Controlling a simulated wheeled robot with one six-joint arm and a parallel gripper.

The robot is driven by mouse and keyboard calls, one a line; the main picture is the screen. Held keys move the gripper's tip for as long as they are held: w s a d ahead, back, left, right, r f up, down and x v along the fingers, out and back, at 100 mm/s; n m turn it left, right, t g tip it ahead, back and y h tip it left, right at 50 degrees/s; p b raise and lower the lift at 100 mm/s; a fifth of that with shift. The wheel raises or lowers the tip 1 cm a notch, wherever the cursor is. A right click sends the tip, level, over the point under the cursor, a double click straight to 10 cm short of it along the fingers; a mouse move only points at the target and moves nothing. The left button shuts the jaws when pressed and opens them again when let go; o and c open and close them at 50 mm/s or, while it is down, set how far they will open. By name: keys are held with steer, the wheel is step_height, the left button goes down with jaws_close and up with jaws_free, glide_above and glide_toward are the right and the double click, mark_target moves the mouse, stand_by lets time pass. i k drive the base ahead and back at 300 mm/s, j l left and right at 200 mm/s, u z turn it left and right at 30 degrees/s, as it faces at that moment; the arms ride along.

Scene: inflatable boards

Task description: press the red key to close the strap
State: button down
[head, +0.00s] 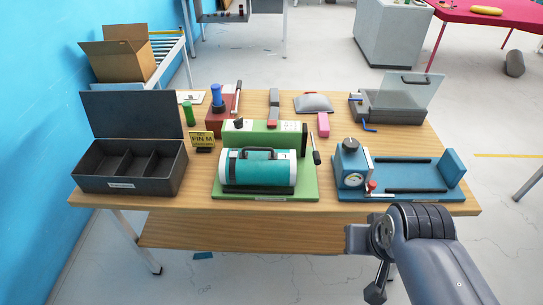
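A small red-topped part (371,186) stands at the front of the blue device (405,178) on the right of the table, beside its gauge. It may be the red key. A dark red block (220,122) with a blue knob and a lever stands at the back left. I cannot make out a strap for sure. A teal roll with white ends (258,170) lies on the green machine (308,188) in the middle. My gripper (376,293) seems to be the dark end below my arm at the lower right, in front of the table and apart from everything on it. Its fingers are not clear.
An open dark compartment box (130,182) sits at the table's left. A grey tray with a clear lid (400,105) is at the back right. A pink block (323,124) and a grey-topped item (313,103) lie at the back. The wooden table's front edge (330,206) is clear.

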mark_target(270, 123)
steer(key=i+j, duration=0.5)
steer(key=i+j+u, duration=0.1)
steer(key=i+j, duration=0.35)
steer(key=i, duration=0.15)
